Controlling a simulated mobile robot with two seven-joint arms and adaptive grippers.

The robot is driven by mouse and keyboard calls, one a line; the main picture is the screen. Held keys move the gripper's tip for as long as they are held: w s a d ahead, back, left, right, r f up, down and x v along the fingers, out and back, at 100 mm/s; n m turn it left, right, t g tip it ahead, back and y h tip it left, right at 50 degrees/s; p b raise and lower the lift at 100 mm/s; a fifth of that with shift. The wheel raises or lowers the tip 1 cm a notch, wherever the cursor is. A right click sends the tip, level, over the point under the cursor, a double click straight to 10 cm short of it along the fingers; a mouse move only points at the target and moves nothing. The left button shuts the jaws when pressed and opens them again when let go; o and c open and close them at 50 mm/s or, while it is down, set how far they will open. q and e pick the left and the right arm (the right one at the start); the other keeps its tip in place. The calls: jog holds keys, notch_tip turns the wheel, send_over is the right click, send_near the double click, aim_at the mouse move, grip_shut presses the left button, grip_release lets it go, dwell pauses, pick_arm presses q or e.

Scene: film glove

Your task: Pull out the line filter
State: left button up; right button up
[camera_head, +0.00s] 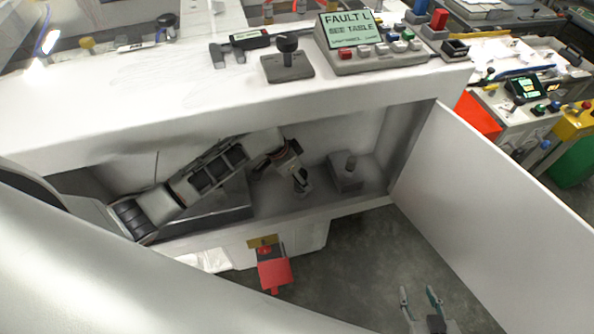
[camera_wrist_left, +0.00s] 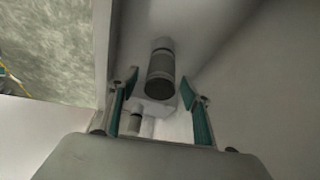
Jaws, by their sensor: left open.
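The inside of an open white cabinet shows in the head view. A grey block with a round post (camera_head: 347,172) stands on its floor at the right; I cannot tell for sure whether it is the line filter. My left arm reaches into the cabinet from the left, and its gripper (camera_head: 300,181) is left of this block, apart from it. In the left wrist view, the left gripper (camera_wrist_left: 163,103) is open, with a grey cylinder with a dark end (camera_wrist_left: 160,75) showing between and beyond its fingers. My right gripper (camera_head: 420,299) is open and empty, low at the front.
The cabinet door (camera_head: 500,220) stands open at the right. The white worktop (camera_head: 150,95) above the opening carries a caliper (camera_head: 240,46), a black-knobbed grey block (camera_head: 287,60) and a control box with a screen (camera_head: 350,32). A red part (camera_head: 272,266) juts out below the cabinet.

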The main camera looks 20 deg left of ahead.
pick_arm(q)
jog(key=shift+f, duration=0.2)
jog(key=shift+d, duration=0.1)
jog(key=shift+c, duration=0.4)
jog(key=c, duration=1.1)
jog(key=shift+r, duration=0.5)
jog(key=shift+r, duration=2.05)
jog(key=shift+r, duration=0.1)
jog(key=shift+r, duration=1.4)
